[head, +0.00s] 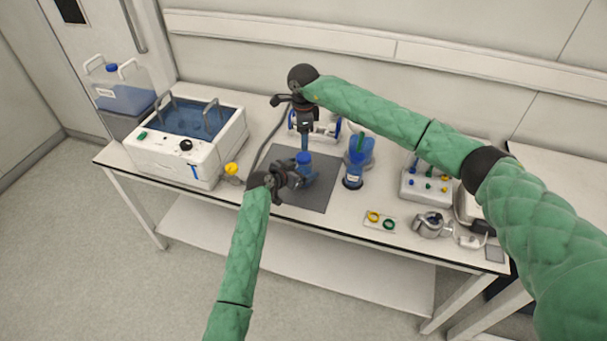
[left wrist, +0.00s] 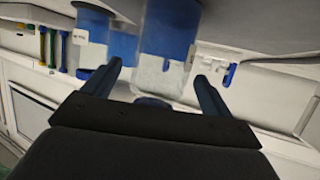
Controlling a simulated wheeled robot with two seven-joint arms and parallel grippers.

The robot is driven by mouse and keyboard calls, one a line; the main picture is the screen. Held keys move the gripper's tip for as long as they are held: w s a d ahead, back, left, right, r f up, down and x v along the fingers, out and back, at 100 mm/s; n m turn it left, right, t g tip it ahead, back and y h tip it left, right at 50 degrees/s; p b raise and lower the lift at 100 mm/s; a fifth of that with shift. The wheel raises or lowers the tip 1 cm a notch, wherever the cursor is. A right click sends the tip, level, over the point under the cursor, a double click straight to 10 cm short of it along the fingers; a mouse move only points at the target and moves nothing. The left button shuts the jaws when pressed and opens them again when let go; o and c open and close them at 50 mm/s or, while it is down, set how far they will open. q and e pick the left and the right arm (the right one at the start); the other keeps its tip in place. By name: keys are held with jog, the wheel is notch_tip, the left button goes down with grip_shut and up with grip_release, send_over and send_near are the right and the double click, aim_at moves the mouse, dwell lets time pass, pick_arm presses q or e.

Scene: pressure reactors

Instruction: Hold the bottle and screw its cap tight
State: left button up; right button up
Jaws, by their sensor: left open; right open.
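The bottle (head: 306,173) with its blue cap (head: 304,158) stands upright on a dark grey mat (head: 318,196) in the middle of the bench. My left gripper (head: 300,179) is at the bottle's near left side, low down, with its jaws open. In the left wrist view the bottle (left wrist: 163,75) shows between and beyond the two open fingers (left wrist: 155,88), with a gap at the right finger. My right gripper (head: 305,140) points down above the cap, with its jaws open. Whether its fingertips touch the cap cannot be told.
A white water bath (head: 170,165) stands at left, with a yellow-topped item (head: 232,169) beside it. Further right are a ring tray (head: 381,222), a metal vessel (head: 431,227) and a rack (head: 430,187).

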pick_arm(q)
jog(key=shift+x, duration=0.85)
jog(key=c, duration=1.6)
grip_shut()
pick_arm(e)
jog(key=shift+w+r, duration=0.1)
jog(key=shift+r, duration=0.15)
jog(key=shift+d+f+n, duration=0.1)
jog(key=shift+d+n, duration=0.05)
jog(key=shift+n, duration=0.75)
jog(key=shift+f+n, duration=0.1)
jog(key=shift+n, duration=1.3)
jog(key=shift+f, duration=0.15)
